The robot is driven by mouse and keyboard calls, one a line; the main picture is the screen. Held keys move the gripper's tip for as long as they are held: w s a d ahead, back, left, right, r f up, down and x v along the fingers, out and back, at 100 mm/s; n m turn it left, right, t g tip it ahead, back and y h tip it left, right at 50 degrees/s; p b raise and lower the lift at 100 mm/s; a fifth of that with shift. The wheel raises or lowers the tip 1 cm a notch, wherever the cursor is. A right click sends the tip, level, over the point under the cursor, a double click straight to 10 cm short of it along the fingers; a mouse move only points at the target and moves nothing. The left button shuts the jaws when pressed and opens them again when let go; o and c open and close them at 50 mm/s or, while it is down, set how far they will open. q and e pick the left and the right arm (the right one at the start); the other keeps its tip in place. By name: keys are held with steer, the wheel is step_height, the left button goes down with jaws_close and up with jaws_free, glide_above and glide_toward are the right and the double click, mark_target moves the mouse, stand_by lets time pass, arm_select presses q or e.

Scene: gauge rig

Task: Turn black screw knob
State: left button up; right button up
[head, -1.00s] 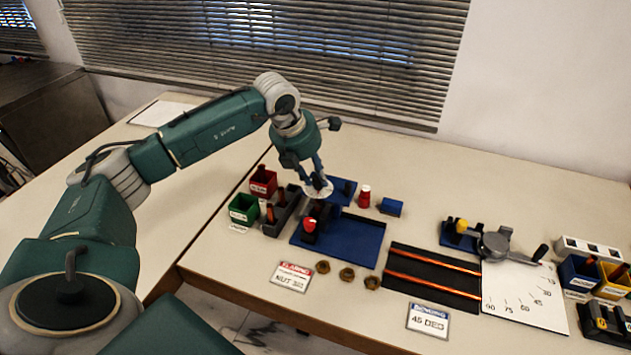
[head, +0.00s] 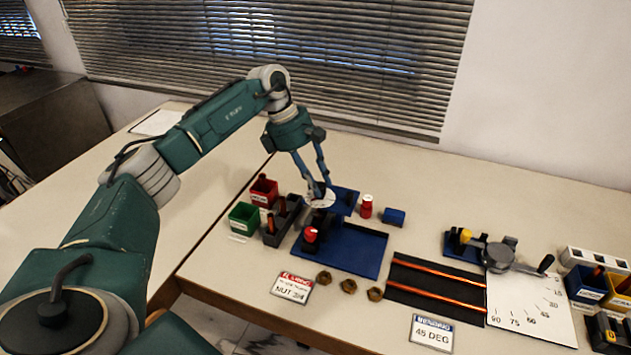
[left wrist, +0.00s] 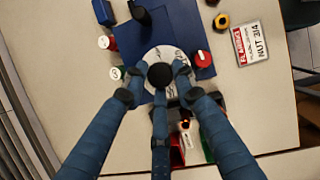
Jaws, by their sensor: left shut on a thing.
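The black screw knob (left wrist: 160,75) is a round black cap over the middle of a white marked disc (left wrist: 166,55) in the left wrist view. My left gripper (left wrist: 158,82) has its blue fingers around the knob and is shut on it. In the head view my left gripper (head: 320,188) reaches down onto the white disc (head: 317,202) at the back of the blue plate (head: 352,247). The knob is hidden there by the fingers. My right gripper is in neither view.
A red-topped knob (head: 310,235) stands close in front of the disc. A green bin (head: 243,218), a red bin (head: 263,191) and a dark tool holder (head: 283,222) stand to the left. A red bottle (head: 366,206) and blue block (head: 394,217) stand to the right.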

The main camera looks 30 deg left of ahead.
arm_select(q)
steer(key=m, duration=0.2)
steer(key=shift+w+d+r+m+g, duration=0.25)
steer(key=shift+w+m+g, duration=0.05)
steer(key=shift+m+g, duration=0.1)
steer(key=shift+f+m+g+b, duration=0.1)
steer(key=shift+m+g+b, duration=0.35)
steer(key=shift+m, duration=0.95)
steer(key=shift+g, duration=0.25)
steer(key=o, duration=1.1)
steer(key=shift+s, duration=0.1)
steer(key=shift+d, duration=0.1)
